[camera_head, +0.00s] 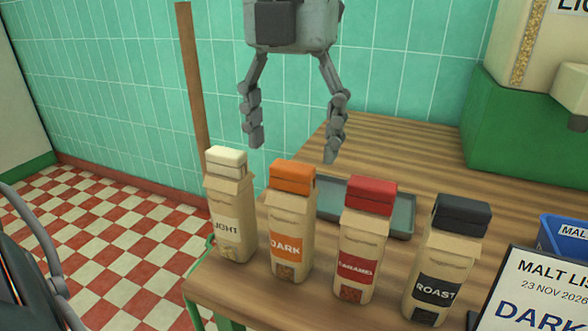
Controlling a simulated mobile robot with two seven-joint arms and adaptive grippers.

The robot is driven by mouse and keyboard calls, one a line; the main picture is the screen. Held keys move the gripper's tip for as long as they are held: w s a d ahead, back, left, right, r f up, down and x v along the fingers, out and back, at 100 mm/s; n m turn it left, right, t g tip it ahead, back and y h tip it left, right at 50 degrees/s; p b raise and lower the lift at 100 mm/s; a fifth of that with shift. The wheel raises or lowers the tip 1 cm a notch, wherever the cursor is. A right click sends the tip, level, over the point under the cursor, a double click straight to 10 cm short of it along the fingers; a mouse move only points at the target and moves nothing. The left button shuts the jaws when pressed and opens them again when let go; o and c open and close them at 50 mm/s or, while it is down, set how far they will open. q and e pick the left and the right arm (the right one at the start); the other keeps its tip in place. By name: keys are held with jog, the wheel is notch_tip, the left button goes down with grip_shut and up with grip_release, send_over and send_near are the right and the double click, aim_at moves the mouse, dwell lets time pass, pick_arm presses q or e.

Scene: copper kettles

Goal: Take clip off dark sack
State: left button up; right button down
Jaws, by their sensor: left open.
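The dark sack (290,220) is a tan paper bag with an orange DARK label. It stands upright on the wooden table. An orange clip (293,177) sits across its folded top. My left gripper (293,150) hangs at the top centre with its two fingers spread wide and pointing down. In the picture its fingertips are just above the orange clip, one to each side, with nothing between them. They look apart from the clip; the exact depth is hard to tell. My right gripper is not in view.
The light sack (231,218) with a cream clip stands left of the dark sack. The caramel sack (362,243) with a red clip and the roast sack (442,268) with a black clip stand right. A grey-green tray (402,222) lies behind. A malt list sign (545,300) and blue bin (565,244) are right.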

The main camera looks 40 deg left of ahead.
aim_at(293, 176)
pick_arm(q)
jog(key=shift+f, duration=1.35)
jog(key=c, duration=0.9)
jog(key=shift+r, duration=0.1)
jog(key=shift+c, duration=0.2)
